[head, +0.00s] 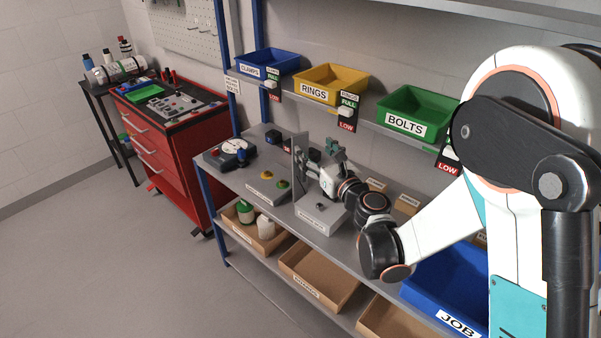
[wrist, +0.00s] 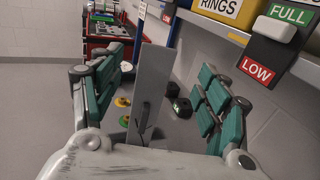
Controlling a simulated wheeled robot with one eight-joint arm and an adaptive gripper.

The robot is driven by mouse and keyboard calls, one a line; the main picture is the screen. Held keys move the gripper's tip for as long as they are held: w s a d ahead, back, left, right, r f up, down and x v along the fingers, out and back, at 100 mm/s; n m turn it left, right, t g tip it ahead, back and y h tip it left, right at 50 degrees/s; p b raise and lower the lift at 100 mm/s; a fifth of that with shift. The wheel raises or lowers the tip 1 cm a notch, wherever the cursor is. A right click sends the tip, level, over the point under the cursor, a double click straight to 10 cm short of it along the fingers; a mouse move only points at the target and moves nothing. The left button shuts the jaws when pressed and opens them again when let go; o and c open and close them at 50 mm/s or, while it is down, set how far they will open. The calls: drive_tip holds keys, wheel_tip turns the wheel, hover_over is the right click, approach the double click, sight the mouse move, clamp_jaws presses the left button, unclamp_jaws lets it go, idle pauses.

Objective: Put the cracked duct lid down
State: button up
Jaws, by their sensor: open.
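A flat grey panel, which looks like the duct lid (wrist: 151,85), stands upright between my gripper's fingers in the wrist view. A dark elongated mark shows on its lower part; I cannot tell if it is a crack or a handle.
A pale labelled block (head: 318,217) sits on the bench (head: 273,212) below my wrist. A plate with yellow and green buttons (head: 266,192) lies left of it. A shelf with blue, yellow (head: 329,88) and green (head: 414,114) bins hangs above. A blue job bin (head: 432,297) is front right.

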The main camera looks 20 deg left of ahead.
sight(301, 139)
drive_tip(key=x, duration=0.2)
drive_tip(key=b+x, duration=0.1)
drive_tip(key=x, duration=0.1)
drive_tip(key=f+b+x, duration=0.1)
drive_tip(key=x, duration=0.1)
drive_tip(key=shift+a, duration=0.15)
drive_tip(key=shift+w+a, duration=0.2)
drive_tip(key=shift+r, duration=0.1)
drive_tip(key=c, duration=1.5)
